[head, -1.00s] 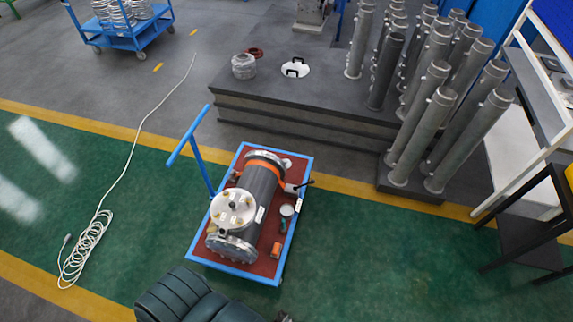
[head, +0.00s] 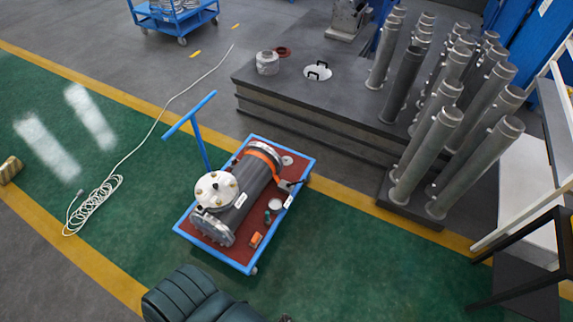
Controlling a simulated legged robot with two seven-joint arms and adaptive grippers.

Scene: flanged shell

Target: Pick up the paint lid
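A small white round disc (head: 275,204), which looks like the paint lid, lies on the red deck of a blue-framed cart (head: 183,222). It is to the right of a dark cylindrical shell (head: 240,195) with flanges and an orange band. A larger white disc with two black handles (head: 317,72) lies on the grey platform behind; I cannot tell for certain which disc is the paint lid. Neither of my grippers can be made out in the head view.
A small green item (head: 267,217) and an orange box (head: 256,239) lie near the small disc. The cart's blue handle (head: 190,114) stands up at its left. Several grey pipes (head: 430,160) stand at right. A cable coil (head: 95,205) lies on the green floor at left.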

